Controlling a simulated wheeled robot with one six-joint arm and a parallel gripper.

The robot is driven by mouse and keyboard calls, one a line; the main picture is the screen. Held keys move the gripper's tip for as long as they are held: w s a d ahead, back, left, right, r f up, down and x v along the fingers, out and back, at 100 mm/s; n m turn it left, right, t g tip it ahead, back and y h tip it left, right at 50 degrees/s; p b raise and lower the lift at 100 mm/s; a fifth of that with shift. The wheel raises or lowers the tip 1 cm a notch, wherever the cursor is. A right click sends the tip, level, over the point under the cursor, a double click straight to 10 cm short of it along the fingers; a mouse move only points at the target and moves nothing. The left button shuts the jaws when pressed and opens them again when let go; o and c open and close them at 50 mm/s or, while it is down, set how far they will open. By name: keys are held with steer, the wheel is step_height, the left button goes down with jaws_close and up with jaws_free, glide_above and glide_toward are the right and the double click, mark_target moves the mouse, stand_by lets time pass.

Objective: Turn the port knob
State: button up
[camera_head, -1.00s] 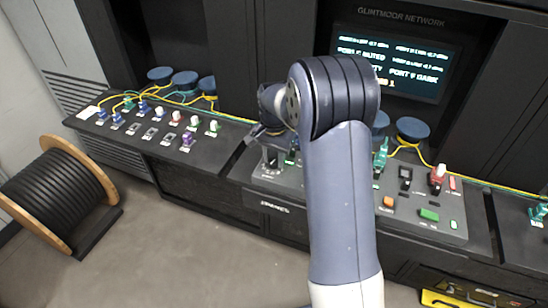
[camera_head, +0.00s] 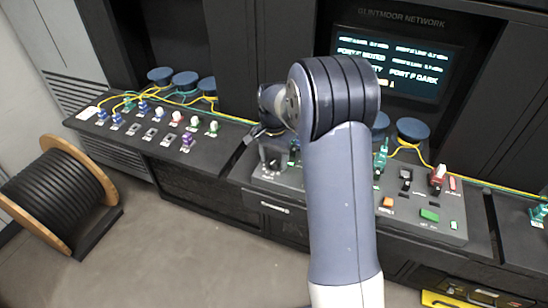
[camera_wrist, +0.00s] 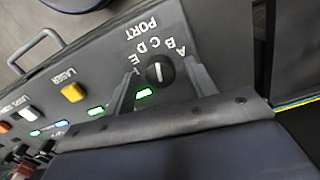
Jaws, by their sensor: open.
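The port knob (camera_wrist: 160,72) is a round black knob with a white pointer line, on the grey panel in the wrist view. Letters from A onward arc around it beside the word PORT. The pointer line stands nearly upright in the picture; I cannot tell exactly which letter it marks. My gripper (camera_wrist: 163,88) is open, one finger on each side of the knob, and contact cannot be told. In the head view my gripper (camera_head: 262,133) is above the left end of the panel (camera_head: 330,205), partly hidden by my arm.
A yellow laser button (camera_wrist: 73,92) and green lights sit near the knob. A handle (camera_wrist: 35,48) lines the panel edge. The display (camera_head: 395,65) hangs behind, showing port lines. Plugs stand on the left bench (camera_head: 150,150); a cable reel (camera_head: 55,190) stands on the floor.

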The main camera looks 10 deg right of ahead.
mark_target(274, 161)
step_height(274, 161, up, 11)
steer(key=b, duration=0.1)
stand_by(0.3)
steer(key=shift+f, duration=0.2)
step_height(274, 161, down, 11)
steer(key=shift+r+p, duration=0.1)
steer(key=shift+p, duration=0.45)
steer(key=shift+r, duration=0.15)
stand_by(0.3)
